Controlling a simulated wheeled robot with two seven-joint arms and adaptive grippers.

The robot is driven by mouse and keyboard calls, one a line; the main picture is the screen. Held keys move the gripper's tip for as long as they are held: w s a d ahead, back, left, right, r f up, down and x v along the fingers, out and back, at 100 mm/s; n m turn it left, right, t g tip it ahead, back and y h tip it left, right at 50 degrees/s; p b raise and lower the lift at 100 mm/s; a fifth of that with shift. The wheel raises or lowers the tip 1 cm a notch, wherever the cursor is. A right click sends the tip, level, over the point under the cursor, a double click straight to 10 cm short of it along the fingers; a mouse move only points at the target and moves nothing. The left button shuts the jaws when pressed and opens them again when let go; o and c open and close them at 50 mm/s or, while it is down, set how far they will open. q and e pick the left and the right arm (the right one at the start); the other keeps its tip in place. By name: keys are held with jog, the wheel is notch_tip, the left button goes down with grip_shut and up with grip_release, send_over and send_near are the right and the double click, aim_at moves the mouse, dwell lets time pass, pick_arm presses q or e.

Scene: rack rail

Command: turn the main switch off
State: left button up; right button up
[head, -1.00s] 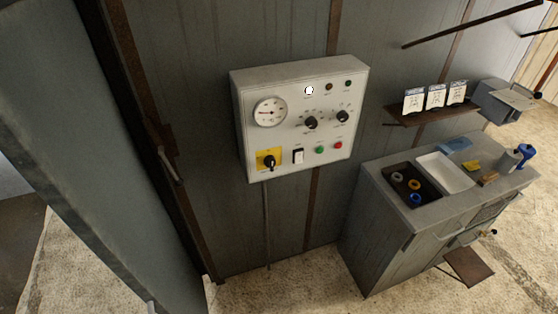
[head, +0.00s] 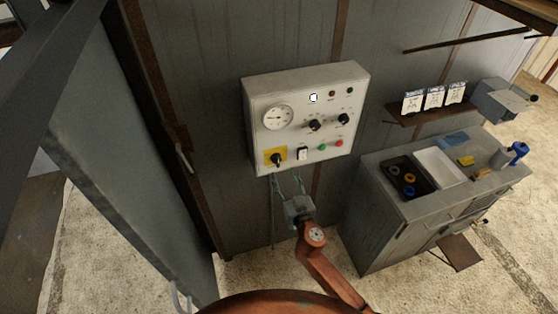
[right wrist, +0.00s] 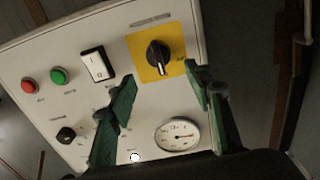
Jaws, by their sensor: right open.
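The main switch looks to be the black rotary knob on a yellow plate (head: 277,158) at the lower left of the white control panel (head: 264,92). In the right wrist view the black knob (right wrist: 158,57) stands near the top centre on its yellow plate. My right gripper (head: 286,180) is open and empty just below the yellow plate. In the right wrist view its two green fingers (right wrist: 163,82) are spread, with the knob beyond and roughly between their tips; they appear apart from it. The knob's label is too small to read. My left gripper is out of view.
The panel also has a white rocker switch (head: 302,153), green and red buttons (head: 339,143), two smaller black knobs, a round gauge (head: 278,117) and a lit white lamp (head: 313,98). A grey cabinet (head: 380,220) with trays stands at right. A grey door (head: 120,160) is at left.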

aim_at(279, 163)
jog(key=x, duration=0.7)
jog(key=shift+w+f, duration=0.15)
jog(key=shift+c, duration=0.7)
jog(key=c, duration=1)
